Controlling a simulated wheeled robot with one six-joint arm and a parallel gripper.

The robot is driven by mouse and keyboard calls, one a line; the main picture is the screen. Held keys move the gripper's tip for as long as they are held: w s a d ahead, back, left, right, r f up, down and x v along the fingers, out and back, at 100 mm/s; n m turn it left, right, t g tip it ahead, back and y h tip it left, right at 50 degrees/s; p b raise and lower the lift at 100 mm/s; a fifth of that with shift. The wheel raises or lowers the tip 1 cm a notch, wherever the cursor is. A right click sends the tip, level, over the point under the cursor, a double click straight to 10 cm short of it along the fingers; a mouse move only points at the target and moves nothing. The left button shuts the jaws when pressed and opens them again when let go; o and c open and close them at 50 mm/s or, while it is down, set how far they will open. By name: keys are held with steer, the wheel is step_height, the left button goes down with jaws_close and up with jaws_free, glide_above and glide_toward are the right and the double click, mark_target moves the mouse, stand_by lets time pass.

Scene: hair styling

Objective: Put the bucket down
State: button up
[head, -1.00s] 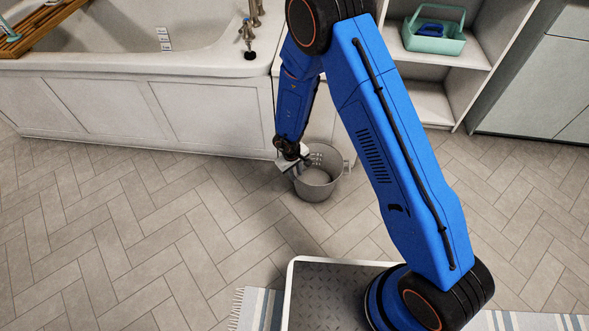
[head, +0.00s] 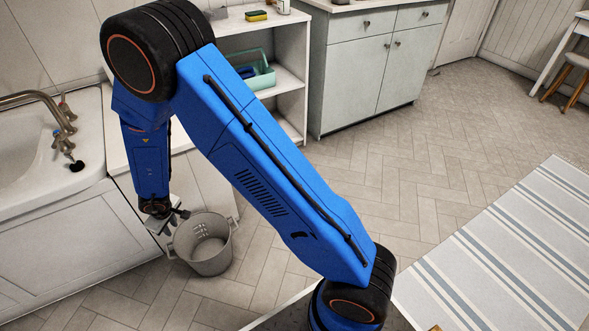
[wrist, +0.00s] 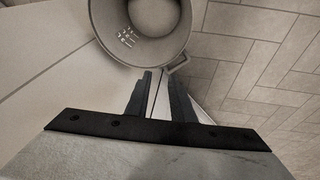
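The bucket (head: 208,262) is grey, with slots in its side and small handles. In the head view it looks upright on the floor, beside the white panel right of the bathtub. My gripper (head: 180,213) is at the upper left of its rim. In the wrist view the bucket (wrist: 178,22) shows at the top, its open mouth partly cut off.
The bathtub (head: 60,245) is at the left. A white shelf (head: 289,85) with a teal basket (head: 262,79) stands behind my arm. A grey-green cabinet (head: 350,72) is further right. A striped rug (head: 510,250) lies at the right, with clear tiled floor beyond the bucket.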

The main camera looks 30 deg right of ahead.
steer(key=w+d+r+m+t+y, duration=0.1)
steer(key=d+r+t+y, duration=0.15)
steer(key=r, duration=1.15)
steer(key=d+r+t+y, duration=0.1)
steer(key=d+r+y, duration=0.2)
steer(key=r, duration=1.1)
steer(key=s+d+r+m+g, duration=0.1)
steer(key=s+d+r, duration=0.5)
steer(key=s, duration=0.2)
steer(key=s+d+r+m+g, duration=0.1)
steer(key=s+d+r, duration=0.5)
steer(key=s, duration=0.3)
steer(key=s+d+m+h, duration=0.4)
steer(key=s+d+h, duration=0.2)
steer(key=s+d, duration=1.1)
steer(key=shift+s+f+m, duration=0.2)
steer(key=shift+f+m, duration=0.1)
steer(key=shift+f, duration=0.05)
